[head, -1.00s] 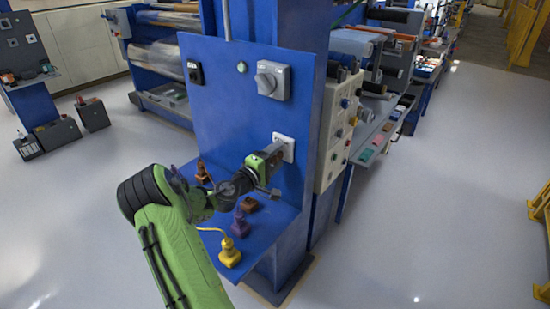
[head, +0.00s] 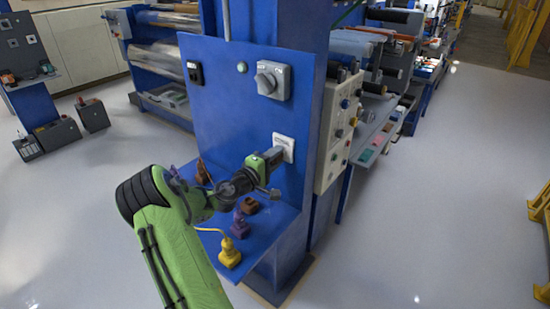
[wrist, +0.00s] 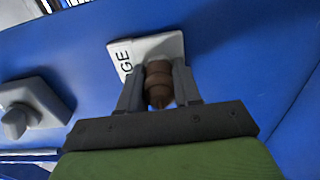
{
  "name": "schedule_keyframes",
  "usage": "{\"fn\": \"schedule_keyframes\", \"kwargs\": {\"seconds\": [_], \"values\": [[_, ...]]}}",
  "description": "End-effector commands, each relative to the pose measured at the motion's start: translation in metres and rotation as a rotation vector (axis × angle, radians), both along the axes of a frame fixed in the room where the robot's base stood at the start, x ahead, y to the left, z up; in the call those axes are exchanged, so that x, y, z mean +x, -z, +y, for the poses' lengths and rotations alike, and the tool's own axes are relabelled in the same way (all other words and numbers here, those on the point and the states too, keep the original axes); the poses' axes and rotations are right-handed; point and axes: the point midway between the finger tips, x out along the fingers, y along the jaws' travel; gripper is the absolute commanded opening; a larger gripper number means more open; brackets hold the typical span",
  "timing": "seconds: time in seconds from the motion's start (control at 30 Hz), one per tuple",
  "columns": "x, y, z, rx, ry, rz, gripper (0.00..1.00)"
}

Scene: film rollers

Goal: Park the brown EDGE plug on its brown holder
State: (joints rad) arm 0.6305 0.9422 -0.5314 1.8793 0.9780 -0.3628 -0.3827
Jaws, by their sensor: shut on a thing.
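My gripper (wrist: 157,88) is shut on the brown EDGE plug (wrist: 158,80), which sits between its two fingers in the wrist view. The plug's far end is at the white socket plate (wrist: 119,58), whose visible lettering ends in "GE"; I cannot tell whether it is seated or just clear. In the head view my gripper (head: 274,156) is at the same white plate (head: 285,140) on the blue panel, and the plug is hidden. A brown holder (head: 249,206) stands on the blue shelf below my gripper, with its top apparently empty.
The blue shelf (head: 266,248) also bears a purple plug (head: 240,227), a yellow plug (head: 229,253) with a yellow cable, and a brown-orange plug (head: 203,172) at the back. A grey rotary switch (head: 272,80) juts from the panel above. A button box (head: 338,130) stands to the right.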

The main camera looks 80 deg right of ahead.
Motion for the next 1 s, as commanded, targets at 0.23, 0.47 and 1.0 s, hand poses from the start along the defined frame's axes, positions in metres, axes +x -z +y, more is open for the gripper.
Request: {"fn": "schedule_keyframes", "kwargs": {"seconds": [0.23, 0.47, 1.0], "values": [[0.002, 0.001, 0.003, 0.0, -0.001, 0.0, 0.0], [0.006, 0.001, 0.012, 0.0, -0.001, -0.001, 0.0], [0.014, 0.0, 0.032, -0.001, -0.001, -0.001, 0.0]]}}
